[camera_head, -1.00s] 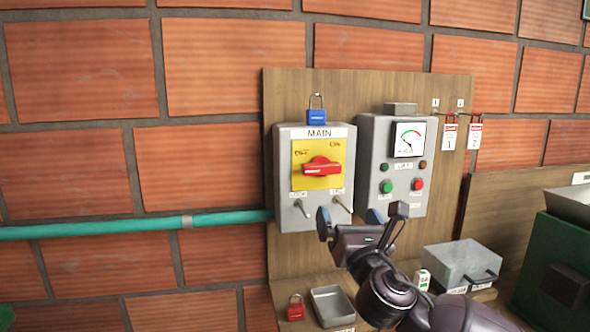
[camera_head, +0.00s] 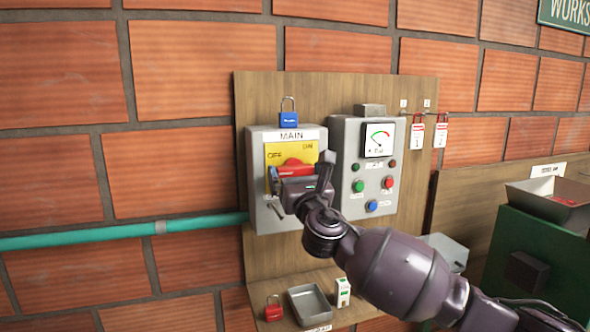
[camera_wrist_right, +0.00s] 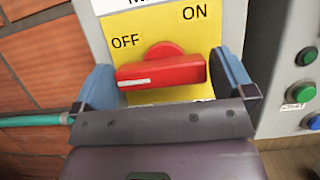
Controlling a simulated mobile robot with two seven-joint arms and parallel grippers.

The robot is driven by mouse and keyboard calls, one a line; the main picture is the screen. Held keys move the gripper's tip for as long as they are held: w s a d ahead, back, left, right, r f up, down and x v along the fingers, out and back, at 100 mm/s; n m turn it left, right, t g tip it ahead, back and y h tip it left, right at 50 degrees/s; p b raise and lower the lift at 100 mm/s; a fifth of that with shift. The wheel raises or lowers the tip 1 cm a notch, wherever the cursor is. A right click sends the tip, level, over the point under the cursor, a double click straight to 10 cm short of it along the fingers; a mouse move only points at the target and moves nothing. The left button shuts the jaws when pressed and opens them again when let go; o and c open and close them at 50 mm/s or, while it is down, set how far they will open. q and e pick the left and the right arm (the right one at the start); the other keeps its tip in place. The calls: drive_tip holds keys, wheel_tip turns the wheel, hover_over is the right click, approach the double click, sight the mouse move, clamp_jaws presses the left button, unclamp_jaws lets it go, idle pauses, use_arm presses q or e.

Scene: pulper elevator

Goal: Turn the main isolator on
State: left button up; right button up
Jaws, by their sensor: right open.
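The main isolator is a grey box (camera_head: 257,205) marked MAIN on a wooden board, with a yellow plate (camera_head: 306,151) lettered OFF at left and ON at right. Its red handle (camera_head: 292,169) lies roughly level; in the right wrist view the red handle (camera_wrist_right: 160,72) has a white mark at its left end, below OFF. My right gripper (camera_head: 298,178) is in front of the handle. In the right wrist view the open right gripper (camera_wrist_right: 163,82) has one blue-padded finger at each side of the handle; contact cannot be told. My left gripper is out of view.
A blue padlock (camera_head: 289,118) stands on top of the box. A grey panel (camera_head: 345,205) with a gauge and buttons is close at right. Below are a red padlock (camera_head: 273,312) and a metal tray (camera_head: 310,304) on a shelf. Red tags (camera_head: 417,133) hang at right.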

drive_tip(key=shift+w+a+r, duration=0.15)
drive_tip(key=shift+w+r, duration=0.05)
drive_tip(key=shift+w, duration=0.3)
drive_tip(key=shift+c, duration=0.5)
drive_tip(key=c, duration=0.5)
drive_tip(key=shift+c, duration=0.2)
